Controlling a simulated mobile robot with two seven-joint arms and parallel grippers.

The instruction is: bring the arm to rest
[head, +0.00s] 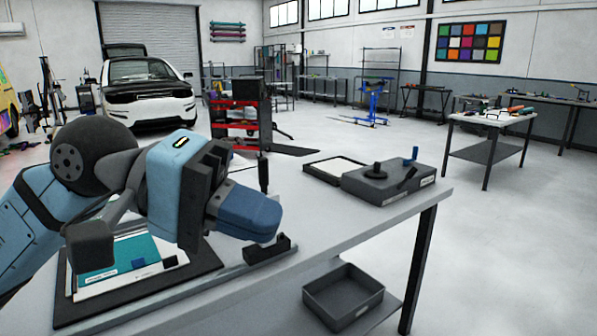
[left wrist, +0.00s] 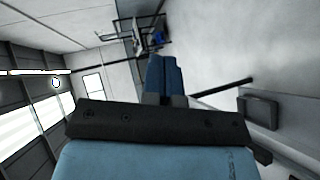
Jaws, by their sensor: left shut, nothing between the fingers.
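My left arm comes in from the left in the head view, raised above the front table. My left gripper (head: 262,222) has its blue fingers together and points to the right, over the table. In the left wrist view the blue fingers of the gripper (left wrist: 163,72) lie side by side, shut with nothing between them. My right gripper is in neither view.
Below the arm, a dark mat (head: 205,262) bears sheets with a teal patch (head: 112,258), partly hidden. A dark grey device (head: 390,182) stands at the table's far right. An open grey bin (head: 343,296) sits on the lower shelf.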

